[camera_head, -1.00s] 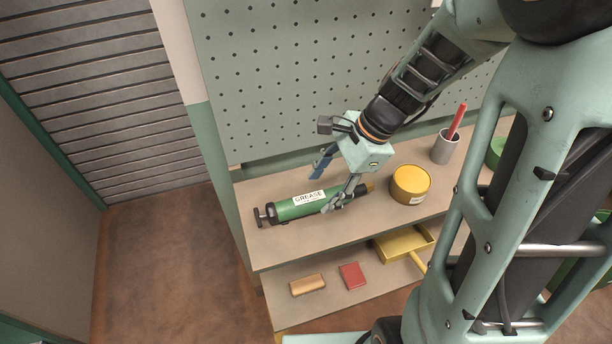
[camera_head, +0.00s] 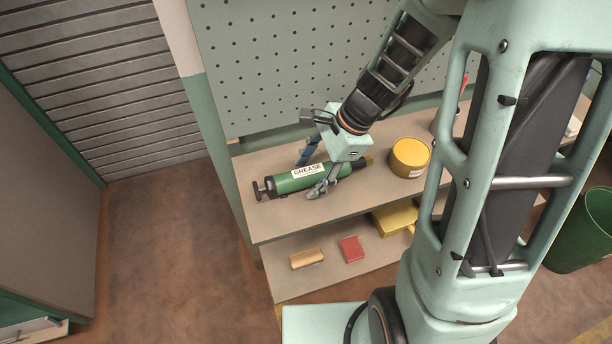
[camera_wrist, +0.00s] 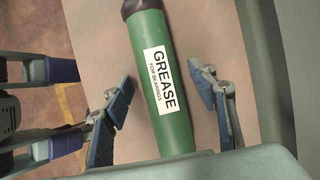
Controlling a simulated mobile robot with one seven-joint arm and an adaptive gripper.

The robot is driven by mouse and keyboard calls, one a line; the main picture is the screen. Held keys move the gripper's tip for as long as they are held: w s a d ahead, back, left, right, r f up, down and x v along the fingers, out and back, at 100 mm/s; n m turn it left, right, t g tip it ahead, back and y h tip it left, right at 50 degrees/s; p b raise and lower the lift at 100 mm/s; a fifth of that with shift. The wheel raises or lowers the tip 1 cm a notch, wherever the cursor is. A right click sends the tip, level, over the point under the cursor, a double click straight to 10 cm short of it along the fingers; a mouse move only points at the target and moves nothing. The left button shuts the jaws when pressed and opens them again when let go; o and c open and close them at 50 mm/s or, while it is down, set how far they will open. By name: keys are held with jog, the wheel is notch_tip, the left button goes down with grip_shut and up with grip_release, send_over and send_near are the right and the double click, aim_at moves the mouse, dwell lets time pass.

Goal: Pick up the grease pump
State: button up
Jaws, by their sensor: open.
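The grease pump (camera_head: 290,183) is a green cylinder with a white "GREASE" label and dark ends. It lies on its side on the upper shelf. My gripper (camera_head: 311,174) is open, with one finger on the far side of the pump and one on the near side. In the wrist view the pump's green body (camera_wrist: 177,124) runs between the two open fingers of my gripper (camera_wrist: 166,108), with a visible gap on each side.
A yellow tin (camera_head: 409,157) stands on the upper shelf (camera_head: 290,222) right of the pump. A pegboard (camera_head: 270,70) rises behind. The lower shelf holds a tan block (camera_head: 307,258), a red block (camera_head: 351,249) and a yellow tray (camera_head: 393,219). A green bin (camera_head: 585,232) stands at right.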

jog(key=shift+f, duration=0.15)
jog(key=shift+c, duration=0.5)
grip_shut()
